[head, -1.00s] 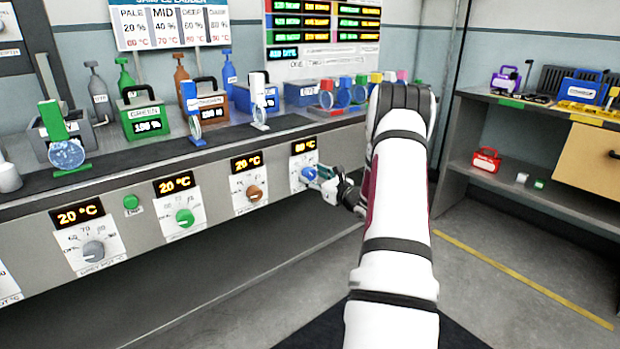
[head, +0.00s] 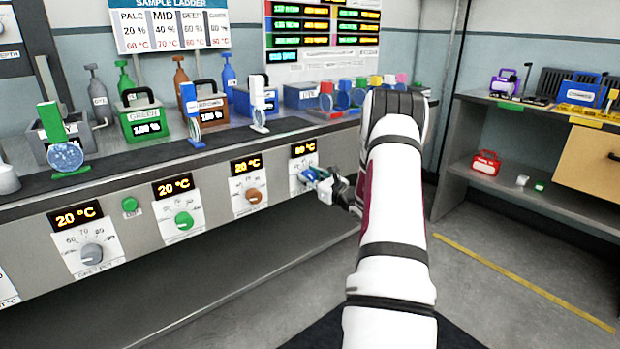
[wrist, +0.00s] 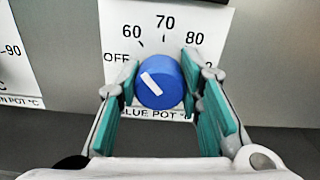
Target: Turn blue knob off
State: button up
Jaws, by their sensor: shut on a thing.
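The blue knob (wrist: 158,84) sits on a white dial card (wrist: 205,30) marked OFF, 60, 70 and 80, with "BLUE POT" printed below it. Its white pointer line tilts to the upper left, between the OFF and 60 marks. My gripper (wrist: 160,72) has its teal fingers on both sides of the knob, shut on it. In the head view, my gripper (head: 318,182) reaches the rightmost dial on the bench front and partly hides the knob. The small orange display (head: 303,148) above it reads in °C; its first digit is unclear.
To the left on the same front are a brown knob (head: 253,195), a green knob (head: 184,221) and a grey knob (head: 92,253). A green button (head: 130,204) sits between dials. Shelves with a red case (head: 486,163) stand at right. The floor between is clear.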

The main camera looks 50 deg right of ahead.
jog(key=shift+f, duration=0.1)
jog(key=n+b, duration=0.4)
jog(key=b, duration=0.1)
jog(key=shift+a+f, duration=0.1)
jog(key=n+b, duration=0.3)
jog(key=b, duration=0.1)
jog(key=shift+n, duration=0.4)
jog(key=shift+b, duration=0.35)
jog(key=o, duration=1.2)
jog(key=v, duration=1.2)
